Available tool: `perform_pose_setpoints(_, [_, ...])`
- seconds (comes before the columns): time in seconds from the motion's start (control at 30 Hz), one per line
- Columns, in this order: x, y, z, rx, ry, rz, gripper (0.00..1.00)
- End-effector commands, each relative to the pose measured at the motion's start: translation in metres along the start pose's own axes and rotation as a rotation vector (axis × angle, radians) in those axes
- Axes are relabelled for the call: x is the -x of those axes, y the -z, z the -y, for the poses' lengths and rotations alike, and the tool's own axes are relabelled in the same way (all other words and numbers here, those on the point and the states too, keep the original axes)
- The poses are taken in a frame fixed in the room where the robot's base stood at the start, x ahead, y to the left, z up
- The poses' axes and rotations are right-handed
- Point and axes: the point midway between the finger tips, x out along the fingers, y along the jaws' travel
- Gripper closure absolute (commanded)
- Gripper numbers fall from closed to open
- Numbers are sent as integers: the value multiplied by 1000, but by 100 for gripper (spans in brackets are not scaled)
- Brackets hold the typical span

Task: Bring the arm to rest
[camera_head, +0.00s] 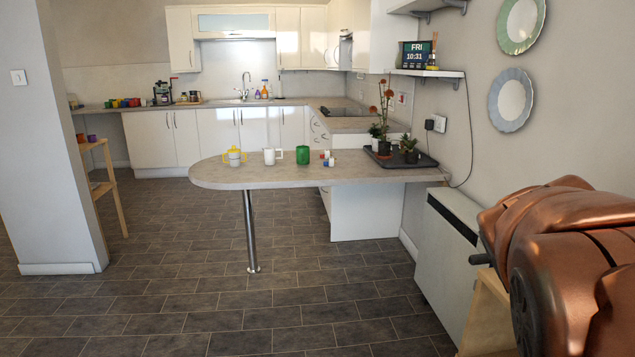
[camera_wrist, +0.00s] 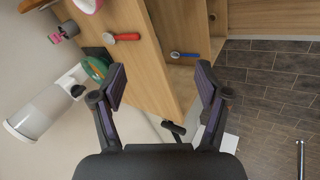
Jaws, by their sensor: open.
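My gripper (camera_wrist: 160,82) shows in the wrist view with its two dark fingers spread wide apart. Nothing is held between the fingers. Beyond them is a light wooden piece of furniture (camera_wrist: 152,45), seen at a steep tilt. My gripper is not visible in the head view. A large copper-coloured arm part fills the lower right of the head view. How far the fingers are from the wood cannot be told.
A red-handled tool (camera_wrist: 124,37) and a blue-handled tool (camera_wrist: 186,55) lie on the wood. A white cylinder (camera_wrist: 42,110) is left of the fingers. In the head view, a counter (camera_head: 225,175) bears cups, and a white heater (camera_head: 445,260) stands beside the arm. Tiled floor is open.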

Motion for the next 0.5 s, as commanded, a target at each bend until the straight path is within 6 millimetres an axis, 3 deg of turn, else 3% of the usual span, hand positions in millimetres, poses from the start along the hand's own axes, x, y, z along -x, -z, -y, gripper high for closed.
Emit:
perform_pose_setpoints(0.03, [21,-6,5,13,45,11,25])
perform_pose_setpoints(0.5, [127,-106,98,176,435,172,25])
